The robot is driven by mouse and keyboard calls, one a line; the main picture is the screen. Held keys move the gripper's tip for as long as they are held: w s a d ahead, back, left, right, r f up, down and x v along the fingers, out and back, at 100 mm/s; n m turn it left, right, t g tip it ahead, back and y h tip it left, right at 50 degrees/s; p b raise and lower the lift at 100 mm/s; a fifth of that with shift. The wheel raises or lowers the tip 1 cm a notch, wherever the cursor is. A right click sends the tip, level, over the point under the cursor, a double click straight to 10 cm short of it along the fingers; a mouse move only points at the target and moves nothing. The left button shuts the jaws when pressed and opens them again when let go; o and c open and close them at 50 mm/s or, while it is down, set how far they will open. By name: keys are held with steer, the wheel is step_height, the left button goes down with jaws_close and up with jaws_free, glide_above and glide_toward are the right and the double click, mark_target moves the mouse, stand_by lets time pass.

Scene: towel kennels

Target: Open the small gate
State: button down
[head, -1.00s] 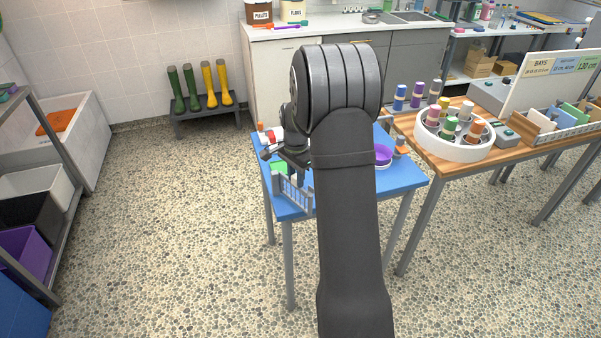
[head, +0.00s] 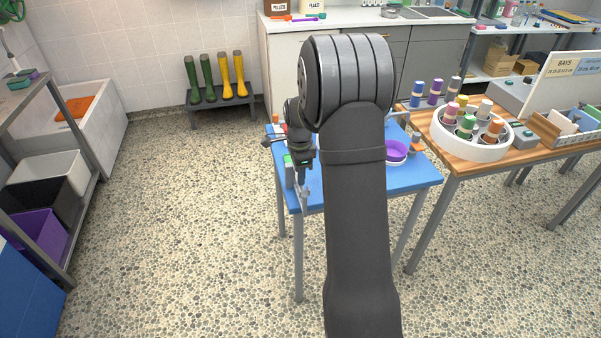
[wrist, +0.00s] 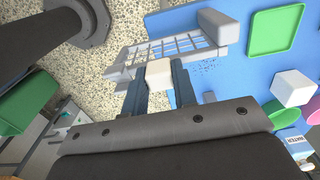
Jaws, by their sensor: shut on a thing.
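The small grey barred gate (wrist: 180,46) lies across the top middle of the wrist view, with a thick grey post (wrist: 219,27) at its right end. Its left part shows against the pebbled floor, past the table edge. A cream block-like handle (wrist: 159,72) on its near side sits between the two dark fingers of my gripper (wrist: 158,84), which is shut on it. In the head view my gripper (head: 304,188) is low at the front left of the blue table (head: 345,190). The gate's bars are hard to make out there, and my arm hides part of the table.
A purple bowl (head: 396,151) is on the table's right side. A wooden table (head: 470,165) adjoins on the right.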

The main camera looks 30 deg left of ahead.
steer(key=c, duration=1.2)
jaws_free()
steer(key=shift+o, duration=0.2)
steer(key=shift+r, duration=0.1)
step_height(320, 180, up, 17)
steer(key=shift+r, duration=0.15)
step_height(320, 180, down, 18)
steer(key=shift+r, duration=0.2)
steer(key=shift+r, duration=0.15)
